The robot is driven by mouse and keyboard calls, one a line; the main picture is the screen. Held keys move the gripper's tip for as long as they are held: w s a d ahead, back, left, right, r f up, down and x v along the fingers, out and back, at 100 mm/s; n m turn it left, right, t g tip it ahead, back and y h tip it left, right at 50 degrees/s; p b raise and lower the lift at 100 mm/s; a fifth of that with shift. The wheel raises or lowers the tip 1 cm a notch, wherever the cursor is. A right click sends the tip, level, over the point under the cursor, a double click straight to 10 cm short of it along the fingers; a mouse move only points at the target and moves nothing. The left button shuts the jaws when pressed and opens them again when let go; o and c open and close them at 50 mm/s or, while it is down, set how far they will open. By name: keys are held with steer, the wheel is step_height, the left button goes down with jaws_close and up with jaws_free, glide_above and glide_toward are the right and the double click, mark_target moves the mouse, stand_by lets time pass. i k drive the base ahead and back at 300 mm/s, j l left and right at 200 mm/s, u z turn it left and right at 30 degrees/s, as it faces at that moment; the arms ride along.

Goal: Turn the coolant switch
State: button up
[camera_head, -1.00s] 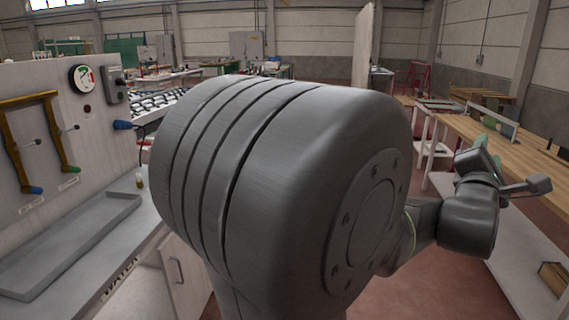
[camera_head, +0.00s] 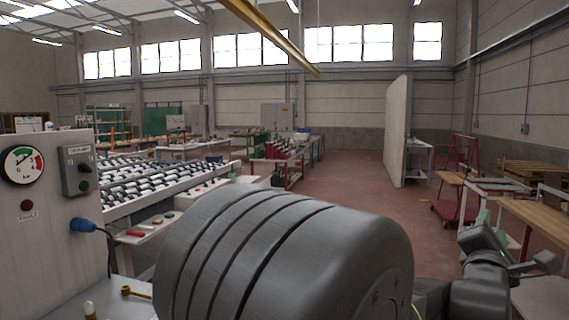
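A grey switch box (camera_head: 78,171) with a dark knob, a green button below it and a small label on top is mounted on the light panel at the left. I take it as the coolant switch; the label is too small to read surely. My gripper (camera_head: 522,262) is at the lower right, far from the box, partly cut off by my own arm. Whether its fingers are open or shut does not show.
A pressure gauge (camera_head: 22,164) and a red lamp (camera_head: 27,205) sit left of the box on the panel. A blue plug (camera_head: 83,225) with a cable sticks out below. A roller conveyor (camera_head: 165,177) lies behind. My arm's large joint fills the lower middle.

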mark_target(83, 167)
steer(key=i+u, duration=0.25)
steer(key=u, duration=0.2)
steer(key=i+l+u, duration=0.1)
steer(key=i+u, duration=0.15)
steer(key=u, duration=0.15)
steer(key=i+l+u, duration=0.15)
steer(key=u, duration=0.3)
steer(key=i+u, duration=0.2)
steer(key=u, duration=0.25)
steer(key=i+u, duration=0.2)
steer(key=u, duration=0.3)
steer(key=i+l+u, duration=0.15)
steer(key=u, duration=0.3)
steer(key=i+l+u, duration=0.15)
steer(key=u, duration=0.35)
steer(key=l, duration=0.1)
